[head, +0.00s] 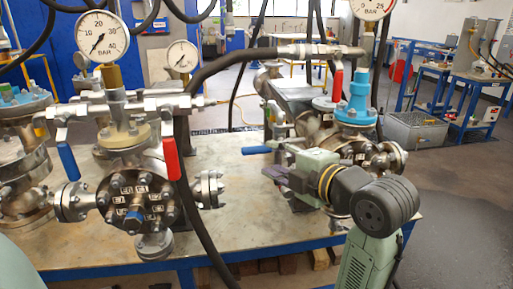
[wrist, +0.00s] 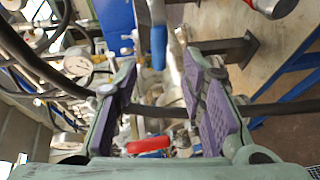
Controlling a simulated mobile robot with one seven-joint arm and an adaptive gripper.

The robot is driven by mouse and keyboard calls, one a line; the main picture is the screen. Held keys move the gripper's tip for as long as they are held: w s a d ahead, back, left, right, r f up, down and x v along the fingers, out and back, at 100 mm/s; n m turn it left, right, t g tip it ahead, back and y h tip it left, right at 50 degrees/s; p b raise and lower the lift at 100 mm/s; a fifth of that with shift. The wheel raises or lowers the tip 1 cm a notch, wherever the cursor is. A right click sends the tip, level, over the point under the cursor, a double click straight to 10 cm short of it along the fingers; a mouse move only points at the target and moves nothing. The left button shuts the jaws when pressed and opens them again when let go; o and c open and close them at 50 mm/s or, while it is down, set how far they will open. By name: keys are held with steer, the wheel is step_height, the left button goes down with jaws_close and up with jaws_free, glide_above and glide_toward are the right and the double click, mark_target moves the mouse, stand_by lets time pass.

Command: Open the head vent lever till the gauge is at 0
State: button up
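My gripper (head: 276,176) is in front of the right flanged vessel (head: 385,158), its fingers pointing left. In the wrist view my gripper (wrist: 160,64) has its purple-padded fingers wide apart with nothing held. A blue lever (wrist: 158,45) shows in the gap beyond the fingertips, and a red lever (wrist: 148,146) lies lower. In the head view a blue lever (head: 262,150) is level just above the gripper, and a red lever (head: 337,82) hangs down from the pipe. Which is the head vent lever, I cannot tell. The right gauge (head: 372,6) is cut off; its reading is hidden.
The left vessel (head: 130,200) has a red lever (head: 170,158), a blue lever (head: 68,160) and a 40 bar gauge (head: 103,36). A black hose (head: 188,200) crosses between the vessels. The metal table (head: 255,220) has bare room between them.

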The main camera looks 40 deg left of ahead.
mark_target(258, 151)
steer(key=p+x, duration=0.1)
steer(key=x, duration=0.7)
steer(key=shift+a+p, duration=0.15)
steer(key=shift+p, duration=0.25)
jaws_close()
stand_by(0.3)
